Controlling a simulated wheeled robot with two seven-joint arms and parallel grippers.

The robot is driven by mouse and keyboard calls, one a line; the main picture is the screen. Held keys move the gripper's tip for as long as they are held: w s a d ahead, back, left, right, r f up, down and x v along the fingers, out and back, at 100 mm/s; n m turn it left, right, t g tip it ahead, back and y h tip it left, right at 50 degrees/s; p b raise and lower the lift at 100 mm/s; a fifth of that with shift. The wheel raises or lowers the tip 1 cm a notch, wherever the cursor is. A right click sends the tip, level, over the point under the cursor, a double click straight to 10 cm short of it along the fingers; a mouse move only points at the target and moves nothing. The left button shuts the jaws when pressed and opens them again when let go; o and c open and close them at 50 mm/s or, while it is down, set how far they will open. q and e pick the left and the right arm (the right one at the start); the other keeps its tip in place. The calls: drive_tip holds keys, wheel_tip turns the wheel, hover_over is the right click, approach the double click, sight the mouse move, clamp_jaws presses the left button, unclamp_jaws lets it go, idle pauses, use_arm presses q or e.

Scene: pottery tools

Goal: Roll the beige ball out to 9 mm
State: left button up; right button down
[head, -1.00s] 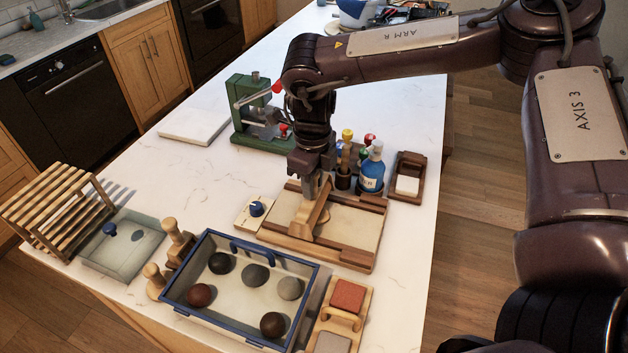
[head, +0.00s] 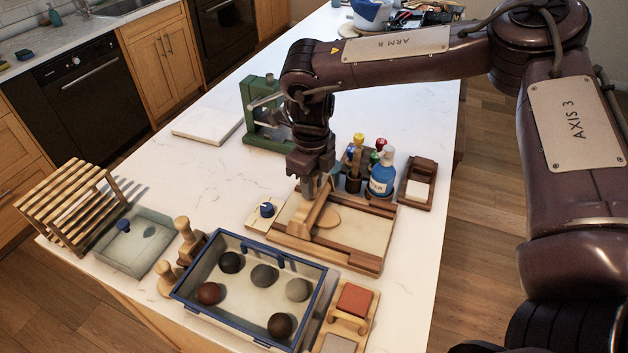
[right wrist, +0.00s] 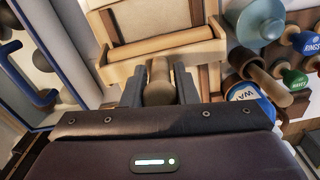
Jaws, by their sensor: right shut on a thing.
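The rolling board (head: 352,258) has wooden rails and a pale bed and stands on the white counter. The beige clay (head: 328,217) lies on the bed as a flattened oval, just right of the wooden roller (head: 312,218). The roller lies across the board near its left end. My right gripper (head: 312,190) is shut on the roller's upright handle, at its far end. The right wrist view shows the handle (right wrist: 160,85) between the fingers and the roller (right wrist: 165,50) beyond; the clay cannot be made out there. My left gripper is out of view.
A plate with a blue knob (head: 267,210) adjoins the board's left side. Bottles (head: 382,178) and a wooden box (head: 418,184) stand behind it. A blue-rimmed tray (head: 218,304) with several dark balls is in front. A green press (head: 262,120) is at the back.

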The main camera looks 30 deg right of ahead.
drive_tip(key=shift+s+d+f, duration=0.1)
drive_tip(key=shift+s, duration=0.1)
drive_tip(key=shift+s+d+p, duration=0.35)
drive_tip(key=shift+p, duration=0.1)
drive_tip(key=shift+s+d, duration=0.25)
drive_tip(key=shift+s, duration=0.05)
drive_tip(key=shift+s+d+p, duration=0.1)
drive_tip(key=shift+p, duration=0.35)
drive_tip(key=shift+s+d+f, duration=0.1)
